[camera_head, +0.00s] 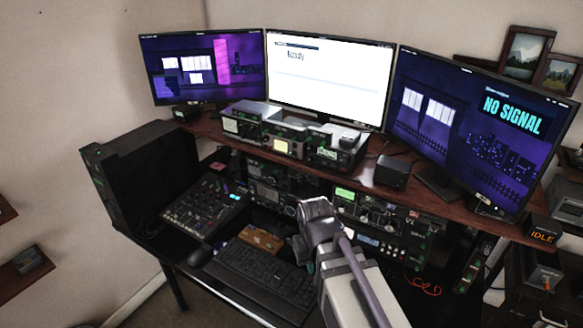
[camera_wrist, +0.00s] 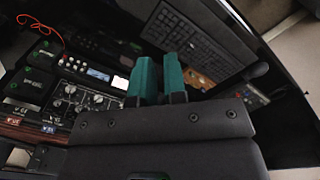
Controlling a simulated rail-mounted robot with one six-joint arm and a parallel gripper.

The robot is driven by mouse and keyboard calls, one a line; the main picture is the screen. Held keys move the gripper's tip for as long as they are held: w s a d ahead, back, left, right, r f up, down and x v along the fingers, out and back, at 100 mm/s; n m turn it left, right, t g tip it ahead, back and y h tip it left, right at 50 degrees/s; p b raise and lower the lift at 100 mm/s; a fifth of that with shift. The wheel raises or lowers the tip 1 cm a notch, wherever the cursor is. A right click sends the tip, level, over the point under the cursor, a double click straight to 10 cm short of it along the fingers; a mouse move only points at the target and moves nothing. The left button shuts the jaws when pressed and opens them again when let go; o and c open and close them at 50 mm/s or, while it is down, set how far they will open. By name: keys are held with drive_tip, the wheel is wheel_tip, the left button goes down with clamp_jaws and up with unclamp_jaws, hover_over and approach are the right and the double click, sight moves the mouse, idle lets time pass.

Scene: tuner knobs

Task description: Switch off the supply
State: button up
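I cannot tell for certain which device is the supply. Small dark boxes with green labels (camera_head: 418,246) stand at the right end of the lower rack in the head view. They also show at the left of the wrist view (camera_wrist: 38,55). Beside them is a rack unit with knobs (camera_wrist: 78,100) and a lit display. My gripper (camera_wrist: 160,68) has two teal fingers with a narrow gap between them and nothing visible held. It hangs over the desk before the rack. The fingertips do not show clearly in the head view.
A keyboard (camera_head: 262,278), a mouse (camera_head: 200,255) and a mixer (camera_head: 205,203) are on the desk. Three monitors stand on the shelf above. A red cable (camera_head: 425,287) lies right of my arm. An "IDLE" sign (camera_head: 541,235) is at the far right.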

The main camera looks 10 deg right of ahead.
sight(294, 153)
drive_tip(key=w+f+h+b, duration=0.1)
drive_tip(key=w+f+b, duration=0.1)
drive_tip(key=w+f, duration=0.1)
drive_tip(key=w+f+n+t+h+b, duration=0.1)
drive_tip(key=w+f+h+b, duration=0.1)
drive_tip(key=w, duration=0.3)
drive_tip(key=w+f+t+h+b, duration=0.1)
drive_tip(key=w+f+b, duration=0.2)
drive_tip(key=f+b, duration=0.1)
drive_tip(key=shift+w+a+f+n, duration=0.3)
drive_tip(key=shift+w+a+f, duration=0.05)
drive_tip(key=shift+w, duration=0.05)
clamp_jaws()
drive_tip(key=w+a+r+n+t+h+b, duration=0.2)
drive_tip(key=w+t+h+b, duration=0.15)
drive_tip(key=w, duration=0.45)
drive_tip(key=w+a+r+n+t+h+b, duration=0.2)
drive_tip(key=w+t+h+b, duration=0.15)
drive_tip(key=w, duration=0.45)
drive_tip(key=w+a+r+n+t+h+p, duration=0.1)
drive_tip(key=w+a+r+n+t, duration=0.2)
drive_tip(key=w+r+t, duration=0.2)
wheel_tip(294, 153, up, 3)
drive_tip(key=shift+w+r+n+t+p, duration=0.1)
drive_tip(key=shift+w+n+t+p, duration=0.2)
drive_tip(key=shift+t, duration=0.1)
